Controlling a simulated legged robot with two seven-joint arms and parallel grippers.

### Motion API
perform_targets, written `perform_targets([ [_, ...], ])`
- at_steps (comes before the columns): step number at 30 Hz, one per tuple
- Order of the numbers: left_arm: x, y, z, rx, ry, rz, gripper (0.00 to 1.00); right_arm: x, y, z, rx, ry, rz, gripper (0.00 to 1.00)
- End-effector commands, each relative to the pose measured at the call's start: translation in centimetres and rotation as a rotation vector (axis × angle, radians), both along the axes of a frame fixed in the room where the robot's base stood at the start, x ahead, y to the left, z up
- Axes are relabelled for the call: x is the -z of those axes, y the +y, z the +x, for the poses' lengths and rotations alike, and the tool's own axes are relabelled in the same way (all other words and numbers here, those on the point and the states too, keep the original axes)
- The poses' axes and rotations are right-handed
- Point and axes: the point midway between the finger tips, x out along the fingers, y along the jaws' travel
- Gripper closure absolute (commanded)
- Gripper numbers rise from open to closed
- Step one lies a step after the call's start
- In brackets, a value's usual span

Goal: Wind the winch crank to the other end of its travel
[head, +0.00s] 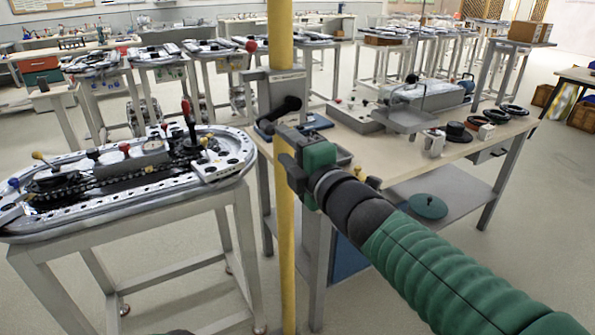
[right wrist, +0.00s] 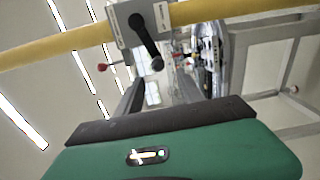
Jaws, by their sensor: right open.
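The winch is a grey box (head: 272,92) fixed on an upright yellow pole (head: 283,225). Its black crank (head: 285,107) sits on the near face and ends in a rounded knob. The right wrist view also shows the crank (right wrist: 146,40), slanting across the grey plate (right wrist: 126,22). My right gripper (head: 288,160) is open beside the pole, a little below the crank. I see no contact with the crank, and nothing is visible in the jaws. The dark jaw part (right wrist: 160,122) covers the lower wrist view. My left gripper is not clearly visible.
A ring-track table (head: 120,175) with a red-handled lever (head: 188,112) stands left of the pole. A workbench (head: 400,150) with tools and black rings stands behind my right arm. Open floor lies at the right.

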Motion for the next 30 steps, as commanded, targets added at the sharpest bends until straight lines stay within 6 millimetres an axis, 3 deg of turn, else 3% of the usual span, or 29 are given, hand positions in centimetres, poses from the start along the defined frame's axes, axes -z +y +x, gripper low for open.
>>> perform_targets([
  [3,0.4,0.0,0.0,0.0,0.0,0.0,1.0,0.0,-1.5,-2.2,0.0,-0.001,0.0,0.55],
  [7,0.4,0.0,0.0,0.0,-0.001,0.0,1.0,0.0,-2.4,-3.5,0.0,0.001,0.0,0.55],
  [17,0.4,0.0,0.0,0.0,0.0,0.0,1.0,0.0,-2.6,-3.9,0.0,0.003,-0.001,0.55],
  [20,0.4,0.0,0.0,0.0,0.0,0.0,1.0,1.3,-3.4,-3.5,0.027,0.048,0.019,0.55],
  [23,0.4,0.0,0.0,0.0,0.0,0.0,1.0,5.7,-6.3,-2.5,0.124,0.209,0.095,0.55],
  [26,0.4,0.0,0.0,0.0,0.0,0.0,1.0,12.9,-11.1,-2.3,0.299,0.459,0.231,0.55],
  [30,0.4,0.0,0.0,0.0,0.0,0.0,1.0,23.4,-17.8,-5.4,0.6,0.811,0.456,0.55],
])
